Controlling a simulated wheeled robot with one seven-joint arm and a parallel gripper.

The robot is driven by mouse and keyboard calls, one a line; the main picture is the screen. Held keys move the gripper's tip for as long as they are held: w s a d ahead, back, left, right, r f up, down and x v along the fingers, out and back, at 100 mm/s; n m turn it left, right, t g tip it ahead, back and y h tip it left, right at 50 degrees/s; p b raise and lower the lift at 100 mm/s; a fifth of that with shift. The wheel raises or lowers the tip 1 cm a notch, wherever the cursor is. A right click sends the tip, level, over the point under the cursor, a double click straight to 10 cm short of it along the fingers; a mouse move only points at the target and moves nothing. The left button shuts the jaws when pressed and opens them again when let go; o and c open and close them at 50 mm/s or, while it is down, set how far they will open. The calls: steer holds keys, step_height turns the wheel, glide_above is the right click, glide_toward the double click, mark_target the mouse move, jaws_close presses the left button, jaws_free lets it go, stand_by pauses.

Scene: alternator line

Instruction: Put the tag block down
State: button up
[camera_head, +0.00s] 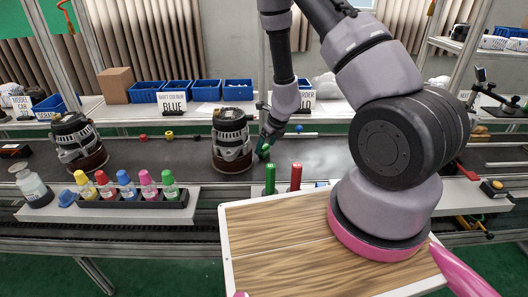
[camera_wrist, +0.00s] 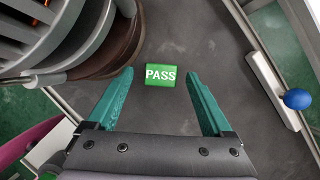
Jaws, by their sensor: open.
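The tag block (camera_wrist: 160,75) is a green block with PASS in white letters. In the wrist view it lies face up on the dark belt, between my two green fingertips and apart from both. My gripper (camera_head: 266,144) is open, low over the belt just right of the middle alternator (camera_head: 231,140). That alternator, on its brown round base, fills the upper left of the wrist view (camera_wrist: 75,40). I cannot clearly make out the block in the head view, where the fingers and wrist crowd that spot.
A white bar with a blue ball (camera_wrist: 298,99) stands at the belt's edge. Another alternator (camera_head: 78,142) is at the left. A rack of colored bottles (camera_head: 130,198), green and red cylinders (camera_head: 295,177) and a wooden-topped surface (camera_head: 280,250) are nearer. Blue bins (camera_head: 207,90) line the back.

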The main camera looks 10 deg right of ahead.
steer(key=shift+x, duration=1.3)
jaws_close()
steer(key=shift+r, duration=0.15)
step_height(320, 180, up, 28)
